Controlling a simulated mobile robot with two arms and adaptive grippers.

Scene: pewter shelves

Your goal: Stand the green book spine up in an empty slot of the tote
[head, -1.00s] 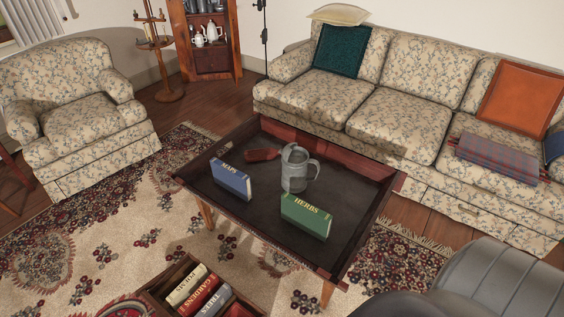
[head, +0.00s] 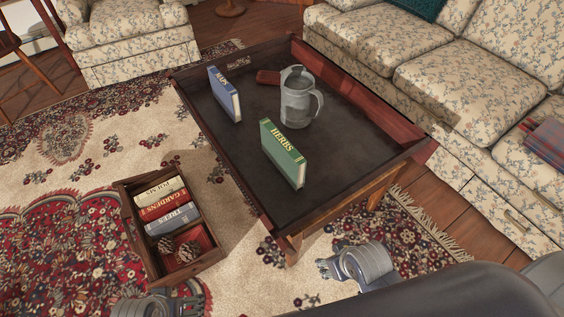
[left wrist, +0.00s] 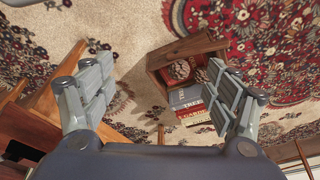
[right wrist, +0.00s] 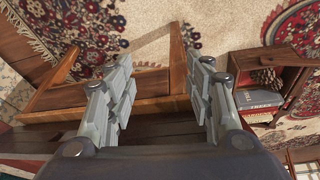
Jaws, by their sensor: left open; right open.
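The green book (head: 283,155), lettered HERBS, stands upright on the dark table with its spine facing the front left. The wooden tote (head: 134,238) is on the rug left of the table. It holds the upright books POEMS, GARDENS and TREES (head: 172,219) in a row, and pine cones (head: 187,252) at its near end. My left gripper (head: 165,303) is open and empty below the tote. My right gripper (head: 326,269) is open and empty near the table's front corner, apart from the green book. The tote also shows in the left wrist view (left wrist: 187,45) and right wrist view (right wrist: 259,58).
A blue book (head: 224,95) lettered MAPS, a grey metal pitcher (head: 296,98) and a reddish-brown object (head: 268,77) are on the table (head: 340,155). The table has raised edges. A sofa (head: 470,85) stands along its right side. Rug lies clear between tote and table.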

